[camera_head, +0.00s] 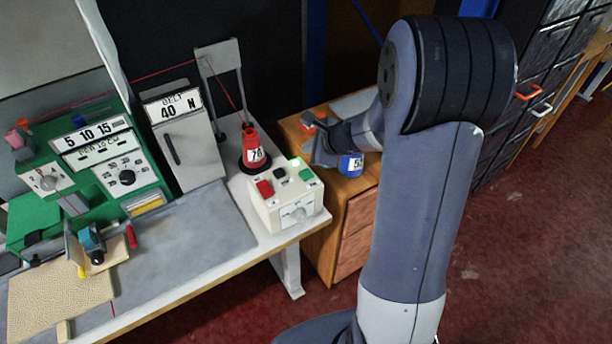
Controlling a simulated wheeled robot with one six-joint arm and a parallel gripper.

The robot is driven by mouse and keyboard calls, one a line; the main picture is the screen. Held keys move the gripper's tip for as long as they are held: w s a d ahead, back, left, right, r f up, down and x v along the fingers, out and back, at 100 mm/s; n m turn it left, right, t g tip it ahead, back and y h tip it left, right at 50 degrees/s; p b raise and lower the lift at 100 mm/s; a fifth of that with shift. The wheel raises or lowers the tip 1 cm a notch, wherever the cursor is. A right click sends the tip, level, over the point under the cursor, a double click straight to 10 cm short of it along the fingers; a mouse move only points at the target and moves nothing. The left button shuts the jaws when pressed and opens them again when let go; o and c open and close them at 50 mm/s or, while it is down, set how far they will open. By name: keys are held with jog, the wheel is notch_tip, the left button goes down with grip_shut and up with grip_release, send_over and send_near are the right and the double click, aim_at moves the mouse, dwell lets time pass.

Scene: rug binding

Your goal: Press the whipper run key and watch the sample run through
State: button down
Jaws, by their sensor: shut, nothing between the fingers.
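A cream control box (273,213) stands at the right end of the bench. Its top carries a red key (265,188), a black key (280,173) and a green key (307,175); its front has a dial. A small green lamp glows at the back of the box. The green whipper machine (95,155) is at the left, with a small blue head and a tan sample mat (60,285) at its front. My gripper (320,157) is shut and empty, behind and right of the box, apart from the keys. Its tips are small and partly unclear.
A red thread cone (251,146) marked 78 stands behind the box. A belt gauge (187,145) reads 40 N. A blue spool (350,166) sits on the wooden cabinet (350,198) beside my gripper. The grey bench top (185,250) is clear in the middle.

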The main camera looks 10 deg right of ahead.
aim_at(309, 175)
notch_tip(309, 175, down, 7)
jog(key=b, duration=0.5)
jog(key=shift+r, duration=0.15)
jog(key=shift+b, duration=0.3)
dwell(1.4)
jog(key=shift+f+b, duration=0.4)
jog(key=shift+f, duration=0.05)
